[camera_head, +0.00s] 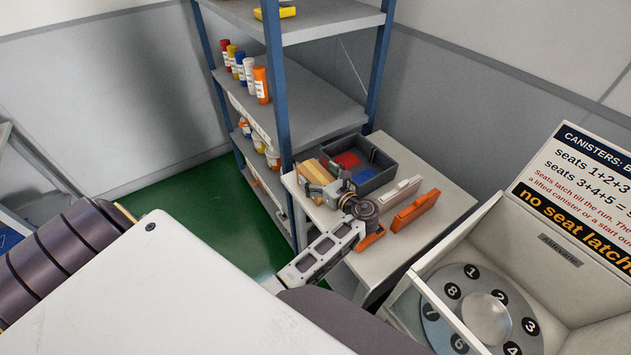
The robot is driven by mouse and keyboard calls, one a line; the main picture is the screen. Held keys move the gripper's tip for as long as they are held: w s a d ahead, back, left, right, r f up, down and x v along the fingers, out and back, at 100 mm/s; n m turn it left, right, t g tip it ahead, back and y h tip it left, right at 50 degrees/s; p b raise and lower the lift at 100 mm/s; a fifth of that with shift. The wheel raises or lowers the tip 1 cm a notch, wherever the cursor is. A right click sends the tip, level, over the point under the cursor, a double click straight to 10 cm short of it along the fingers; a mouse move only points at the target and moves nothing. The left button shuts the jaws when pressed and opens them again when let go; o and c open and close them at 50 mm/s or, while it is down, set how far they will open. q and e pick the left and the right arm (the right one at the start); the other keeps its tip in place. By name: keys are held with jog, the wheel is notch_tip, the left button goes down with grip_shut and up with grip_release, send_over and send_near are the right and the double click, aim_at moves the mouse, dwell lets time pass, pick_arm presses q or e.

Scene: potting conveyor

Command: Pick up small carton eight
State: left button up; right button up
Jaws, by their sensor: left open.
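A small tan carton (310,170) stands on the light table, against the left side of a dark tray; I cannot read a number on it.
The dark tray (383,157) has red and blue patches inside. White (398,193) and orange (415,211) blocks stand nearby on the table (448,200). A blue-posted shelf (318,108) with bottles rises behind left. A canister box with a numbered dial (452,310) stands at right.

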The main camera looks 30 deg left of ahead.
pick_arm(q)
jog(key=shift+a, duration=0.15)
dwell(0.3)
jog(key=c, duration=1.1)
jog(key=shift+c, duration=0.3)
